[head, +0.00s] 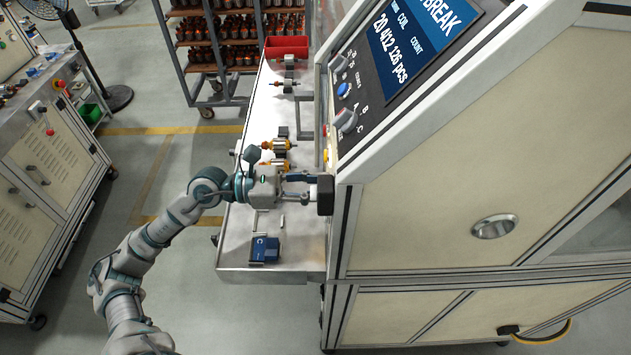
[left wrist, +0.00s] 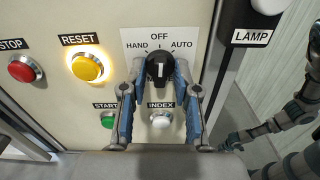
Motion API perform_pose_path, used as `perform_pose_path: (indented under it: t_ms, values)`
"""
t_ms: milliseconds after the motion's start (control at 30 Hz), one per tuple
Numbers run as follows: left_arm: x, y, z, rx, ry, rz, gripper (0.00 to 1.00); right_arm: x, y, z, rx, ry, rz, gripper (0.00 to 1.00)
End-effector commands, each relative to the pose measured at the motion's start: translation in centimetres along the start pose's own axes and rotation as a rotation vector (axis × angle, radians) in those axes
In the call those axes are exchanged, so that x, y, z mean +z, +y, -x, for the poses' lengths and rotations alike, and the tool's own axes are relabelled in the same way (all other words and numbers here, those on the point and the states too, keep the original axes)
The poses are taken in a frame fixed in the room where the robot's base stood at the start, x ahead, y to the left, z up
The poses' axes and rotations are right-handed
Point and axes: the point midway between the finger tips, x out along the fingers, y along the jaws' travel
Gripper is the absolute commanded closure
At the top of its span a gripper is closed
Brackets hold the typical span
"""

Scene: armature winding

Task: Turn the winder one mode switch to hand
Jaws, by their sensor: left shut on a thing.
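The mode switch (left wrist: 160,70) is a black knob with a white pointer line, on a plate marked HAND, OFF and AUTO in the left wrist view. Its pointer stands about upright, toward OFF. My left gripper (left wrist: 160,78) is shut on the knob, one blue-padded finger at each side. In the head view my left gripper (head: 298,187) reaches the near end of the machine, and the switch cannot be made out there. Grey arm links show at the right of the left wrist view; the state of a gripper there cannot be told.
Around the switch are a lit yellow RESET button (left wrist: 86,67), a red STOP button (left wrist: 24,68), a green START button (left wrist: 108,120) and a white INDEX button (left wrist: 160,120). A bench (head: 235,245) with parts and a blue box (head: 265,250) lies beside the arm.

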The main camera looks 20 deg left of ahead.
Motion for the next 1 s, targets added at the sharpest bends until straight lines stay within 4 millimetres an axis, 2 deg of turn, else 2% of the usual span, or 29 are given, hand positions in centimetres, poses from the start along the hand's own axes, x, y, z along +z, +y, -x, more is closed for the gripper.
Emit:
perform_pose_path:
  t_ms: [267,567,1000]
  values:
    - [0.5,0.2,0.1,0.006,-0.004,0.261,1.0,4.6,0.0,-1.0,0.0,-0.024,0.007,0.6]
    - [0.6,0.3,0.1,0.007,-0.006,0.535,1.0,11.2,0.1,-0.8,-0.001,-0.053,0.016,0.6]
    - [0.5,0.4,0.1,0.008,-0.01,0.802,1.0,10.3,0.2,1.6,0.001,-0.044,0.016,0.6]
